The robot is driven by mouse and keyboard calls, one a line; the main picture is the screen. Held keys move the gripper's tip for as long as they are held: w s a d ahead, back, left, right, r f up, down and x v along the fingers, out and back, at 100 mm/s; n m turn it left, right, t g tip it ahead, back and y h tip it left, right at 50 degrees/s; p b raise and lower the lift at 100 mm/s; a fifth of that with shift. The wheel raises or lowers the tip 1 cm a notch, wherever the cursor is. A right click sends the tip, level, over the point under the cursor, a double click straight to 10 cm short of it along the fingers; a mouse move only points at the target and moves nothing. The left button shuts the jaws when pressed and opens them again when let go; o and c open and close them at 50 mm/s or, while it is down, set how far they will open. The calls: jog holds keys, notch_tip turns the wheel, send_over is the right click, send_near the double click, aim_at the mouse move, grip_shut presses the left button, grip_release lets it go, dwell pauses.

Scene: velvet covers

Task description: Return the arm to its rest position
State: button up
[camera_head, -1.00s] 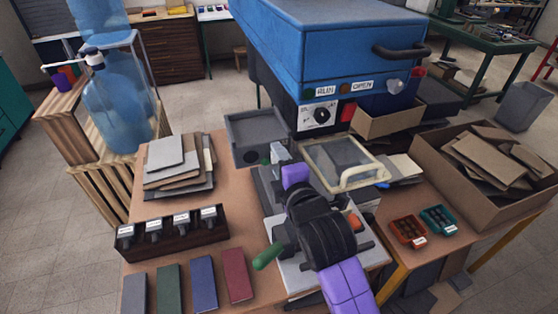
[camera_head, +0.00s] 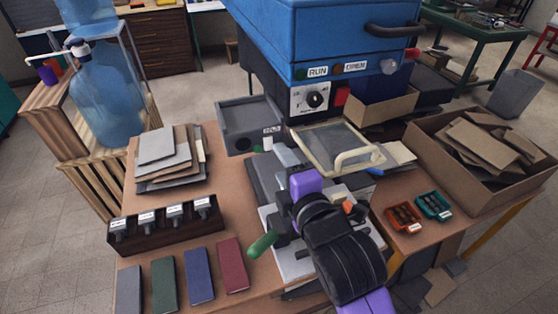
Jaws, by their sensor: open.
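My arm, in purple and black, reaches in from the bottom right over the front of the bench (camera_head: 205,250). My gripper (camera_head: 290,160) is at its far end, beyond a purple section, over the grey fixture in front of the blue machine (camera_head: 310,35). The jaws are open, with nothing seen held in them. My own black links hide part of the gripper and the fixture. A green handle (camera_head: 263,244) sticks out left of my arm, close to it.
Four-colour covers lie at the front left, including a red one (camera_head: 233,264). Behind them are a dark stamp rack (camera_head: 165,228) and stacked boards (camera_head: 160,146). A glass-topped frame (camera_head: 330,145), small orange tray (camera_head: 404,218) and carton of scraps (camera_head: 480,205) stand right.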

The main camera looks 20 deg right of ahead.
jog(key=shift+s+f, duration=0.1)
jog(key=shift+s, duration=0.05)
dwell(0.3)
jog(key=s+d+f+m+b, duration=0.1)
jog(key=s+f+m, duration=0.3)
jog(key=s+f, duration=0.4)
jog(key=s+d+f+m+b, duration=0.1)
jog(key=s+f+m, duration=0.35)
jog(key=s, duration=0.55)
jog(key=s+d+m+b, duration=0.1)
jog(key=s+m, duration=0.8)
jog(key=s, duration=0.9)
jog(key=shift+s+d+f+g, duration=0.15)
jog(key=shift+s+d+g, duration=0.25)
jog(key=shift+d, duration=0.4)
